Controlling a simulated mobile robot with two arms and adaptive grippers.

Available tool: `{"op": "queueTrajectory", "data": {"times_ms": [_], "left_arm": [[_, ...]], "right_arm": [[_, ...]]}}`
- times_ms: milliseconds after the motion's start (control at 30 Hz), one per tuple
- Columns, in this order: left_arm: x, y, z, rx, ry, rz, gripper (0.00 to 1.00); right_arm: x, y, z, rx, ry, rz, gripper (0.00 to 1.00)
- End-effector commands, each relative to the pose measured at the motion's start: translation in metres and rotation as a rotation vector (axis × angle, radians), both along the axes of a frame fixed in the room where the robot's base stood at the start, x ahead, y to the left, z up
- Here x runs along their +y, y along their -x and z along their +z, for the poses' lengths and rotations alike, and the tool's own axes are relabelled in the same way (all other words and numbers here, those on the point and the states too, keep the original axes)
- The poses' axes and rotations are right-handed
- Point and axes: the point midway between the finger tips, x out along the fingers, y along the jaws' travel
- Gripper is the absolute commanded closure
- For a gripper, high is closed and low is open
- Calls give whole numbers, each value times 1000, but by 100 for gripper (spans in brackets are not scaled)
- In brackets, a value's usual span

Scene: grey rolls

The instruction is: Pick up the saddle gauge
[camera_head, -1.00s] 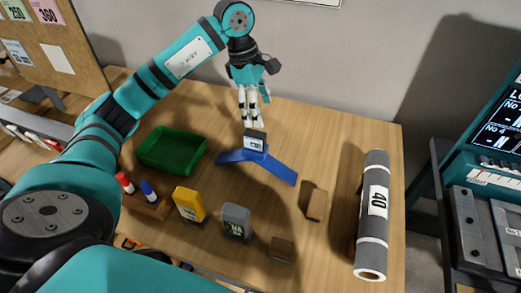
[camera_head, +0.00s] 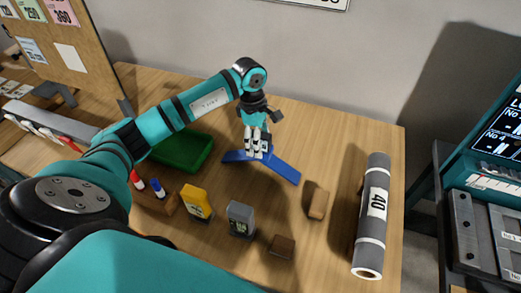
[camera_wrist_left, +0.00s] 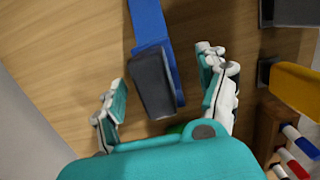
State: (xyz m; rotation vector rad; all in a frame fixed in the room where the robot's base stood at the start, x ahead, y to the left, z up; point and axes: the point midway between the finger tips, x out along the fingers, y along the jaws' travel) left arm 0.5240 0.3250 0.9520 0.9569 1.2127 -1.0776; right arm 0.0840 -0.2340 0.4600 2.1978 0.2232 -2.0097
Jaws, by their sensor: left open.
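The saddle gauge is a blue, shallow V-shaped piece (camera_head: 284,172) with a dark display box in its middle. It lies on the wooden table. My left gripper (camera_head: 256,152) points down over its middle and hides most of the box. In the left wrist view the gauge's dark box (camera_wrist_left: 153,84) sits between the two spread fingers of my left gripper (camera_wrist_left: 165,85), with a blue arm (camera_wrist_left: 148,22) reaching to the top edge. The fingers are open, with gaps on both sides of the box. My right gripper is not in view.
A green tray (camera_head: 206,160) stands just left of the gauge. A yellow device (camera_head: 196,202), a grey device (camera_head: 240,219) and two brown blocks (camera_head: 318,204) (camera_head: 282,246) lie nearer. A grey roll marked 40 (camera_head: 372,235) lies at the right.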

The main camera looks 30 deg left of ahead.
Motion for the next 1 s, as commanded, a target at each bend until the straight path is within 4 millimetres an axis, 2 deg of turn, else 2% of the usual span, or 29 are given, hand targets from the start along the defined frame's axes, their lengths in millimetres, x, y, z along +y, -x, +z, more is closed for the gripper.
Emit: {"op": "queueTrajectory", "data": {"times_ms": [33, 133, 300, 567, 1000], "left_arm": [[-2, 0, -5, 8, 3, 0, 25], [-3, -4, -20, 8, 3, 0, 25], [-5, -5, -39, 3, 2, 0, 25], [-4, -6, -42, 1, 0, -1, 26], [-4, -6, -41, 1, 0, -1, 84]], "right_arm": [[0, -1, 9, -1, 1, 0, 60], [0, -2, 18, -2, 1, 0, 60], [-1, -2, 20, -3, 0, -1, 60], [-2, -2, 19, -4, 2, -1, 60], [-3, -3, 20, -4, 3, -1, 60]]}}
